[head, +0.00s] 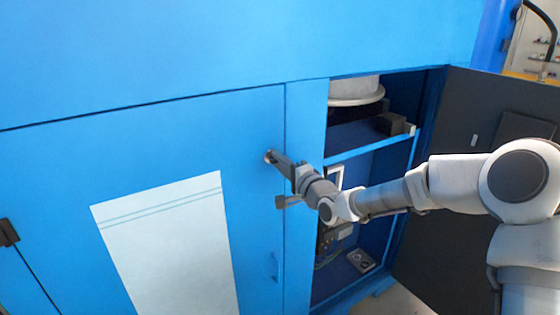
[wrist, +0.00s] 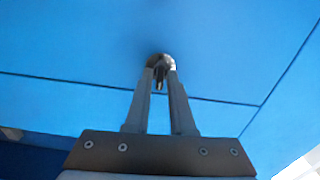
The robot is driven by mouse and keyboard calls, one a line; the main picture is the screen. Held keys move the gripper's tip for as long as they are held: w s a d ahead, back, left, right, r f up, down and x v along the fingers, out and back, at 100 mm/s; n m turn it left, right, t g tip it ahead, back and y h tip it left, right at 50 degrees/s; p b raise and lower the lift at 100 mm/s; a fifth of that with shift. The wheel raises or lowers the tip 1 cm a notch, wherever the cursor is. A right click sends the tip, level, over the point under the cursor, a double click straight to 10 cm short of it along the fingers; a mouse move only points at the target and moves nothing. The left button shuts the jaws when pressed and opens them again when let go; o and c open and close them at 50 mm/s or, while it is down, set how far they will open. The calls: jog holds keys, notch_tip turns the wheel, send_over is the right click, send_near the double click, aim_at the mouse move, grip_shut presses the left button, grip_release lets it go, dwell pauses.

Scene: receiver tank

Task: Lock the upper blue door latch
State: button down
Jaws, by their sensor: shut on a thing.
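The upper blue door latch (head: 268,155) is a small round metal fitting near the top right corner of the blue door (head: 60,165). The door looks shut, its face in line with the cabinet front. My gripper (head: 277,161) reaches it from the right, with its fingertips at the latch. In the wrist view the latch (wrist: 160,60) shows as a shiny curved piece between the tips of my gripper (wrist: 160,76). The fingers are shut on it and partly hide it. The latch's exact turn is hard to tell.
Right of the door is an open compartment with a shelf (head: 372,145), a round grey vessel (head: 356,90) and a dark open door (head: 450,215). My arm crosses in front of this opening. A white panel (head: 165,245) covers part of the blue door.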

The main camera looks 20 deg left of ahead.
jog(key=shift+m, duration=0.5)
jog(key=c, duration=0.9)
grip_release()
jog(key=shift+c, duration=0.2)
jog(key=v, duration=1.7)
jog(key=shift+d, duration=0.2)
jog(key=shift+s, duration=0.1)
